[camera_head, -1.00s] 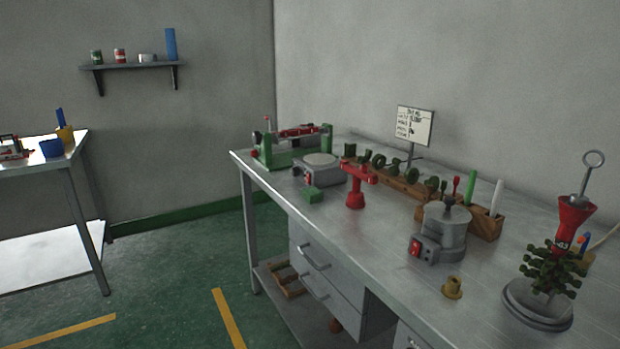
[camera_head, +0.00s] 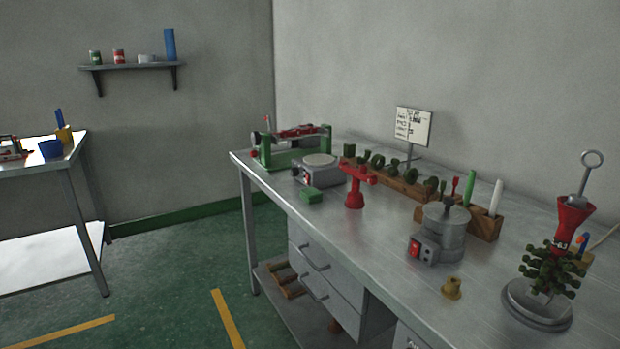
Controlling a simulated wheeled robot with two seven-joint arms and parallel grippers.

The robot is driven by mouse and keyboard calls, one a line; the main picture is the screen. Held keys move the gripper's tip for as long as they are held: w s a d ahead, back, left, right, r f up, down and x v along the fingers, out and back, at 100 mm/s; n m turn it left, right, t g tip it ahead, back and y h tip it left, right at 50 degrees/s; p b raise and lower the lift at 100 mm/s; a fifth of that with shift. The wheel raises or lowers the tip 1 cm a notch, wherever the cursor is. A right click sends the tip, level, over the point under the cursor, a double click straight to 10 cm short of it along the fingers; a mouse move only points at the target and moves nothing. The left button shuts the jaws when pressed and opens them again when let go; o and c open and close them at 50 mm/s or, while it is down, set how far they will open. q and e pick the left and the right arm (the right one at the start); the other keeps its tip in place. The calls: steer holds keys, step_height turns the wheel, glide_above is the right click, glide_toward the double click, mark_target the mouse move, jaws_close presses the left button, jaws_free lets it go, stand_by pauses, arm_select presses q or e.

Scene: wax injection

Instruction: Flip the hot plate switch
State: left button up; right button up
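The hot plate (camera_head: 323,172) is a grey box with a round pale top, standing toward the far end of the metal workbench (camera_head: 375,252). A small red spot, likely its switch (camera_head: 307,178), shows on its front left face; its position is too small to tell. A grey wax pot (camera_head: 446,228) with a red switch (camera_head: 415,248) on its control box stands nearer, at the middle right. Neither of my grippers is in view.
A green and red machine (camera_head: 290,146) stands behind the hot plate. A green block (camera_head: 311,196) and a red stand (camera_head: 355,188) sit close in front and to its right. A wooden rack (camera_head: 405,187) runs along the back. Open floor (camera_head: 170,270) lies left of the bench.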

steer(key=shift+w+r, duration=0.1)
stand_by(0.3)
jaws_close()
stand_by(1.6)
